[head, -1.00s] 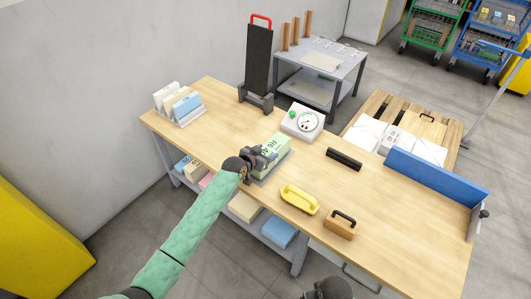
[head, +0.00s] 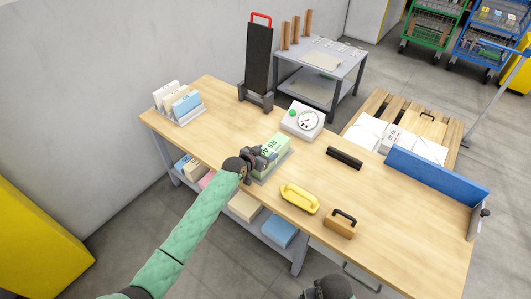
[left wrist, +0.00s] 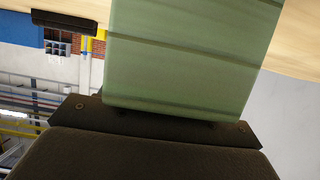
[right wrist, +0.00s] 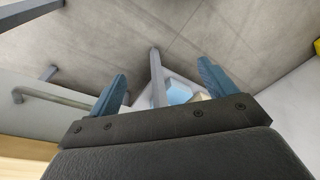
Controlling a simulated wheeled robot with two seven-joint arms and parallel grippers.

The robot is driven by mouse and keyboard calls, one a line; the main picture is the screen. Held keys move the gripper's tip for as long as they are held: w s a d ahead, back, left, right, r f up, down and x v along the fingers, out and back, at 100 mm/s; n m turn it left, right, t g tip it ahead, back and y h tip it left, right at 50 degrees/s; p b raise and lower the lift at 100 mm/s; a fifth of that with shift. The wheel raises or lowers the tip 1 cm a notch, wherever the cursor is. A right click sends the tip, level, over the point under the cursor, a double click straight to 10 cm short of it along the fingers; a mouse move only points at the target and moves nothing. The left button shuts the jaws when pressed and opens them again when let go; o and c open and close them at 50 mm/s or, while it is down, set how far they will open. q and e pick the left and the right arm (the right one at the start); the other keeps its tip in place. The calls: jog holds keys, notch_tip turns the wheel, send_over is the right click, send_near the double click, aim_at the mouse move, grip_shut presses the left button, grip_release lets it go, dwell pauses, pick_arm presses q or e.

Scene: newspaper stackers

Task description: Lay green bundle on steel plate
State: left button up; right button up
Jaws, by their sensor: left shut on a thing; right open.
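In the left wrist view the green bundle (left wrist: 185,60) fills the space in front of the gripper and hides the fingertips. A grey steel plate (head: 284,166) shows as a thin edge under and beside the bundle; whether the two touch is hard to tell. My right gripper (right wrist: 160,88) is open and empty, with the floor and table legs beyond it; its wrist shows at the bottom of the head view.
A white dial scale (head: 302,121) stands just behind the bundle. A yellow-handled tool (head: 300,198), a wooden block with a handle (head: 341,224) and a black bar (head: 344,157) lie to the right. A card rack (head: 182,106) stands at the left. The front right tabletop is clear.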

pick_arm(q)
jog(key=o, duration=1.9)
jog(key=shift+c, duration=0.2)
jog(key=shift+f, duration=0.15)
jog(key=shift+s+a, duration=0.2)
jog(key=shift+s, duration=0.05)
jog(key=b+v, duration=0.1)
jog(key=v, duration=0.6)
jog(key=shift+r+b, duration=0.2)
jog(key=shift+b, duration=0.15)
pick_arm(e)
notch_tip(320, 180, up, 10)
jog(key=s, duration=0.1)
jog(key=shift+s, duration=0.25)
pick_arm(q)
jog(key=shift+s, duration=0.1)
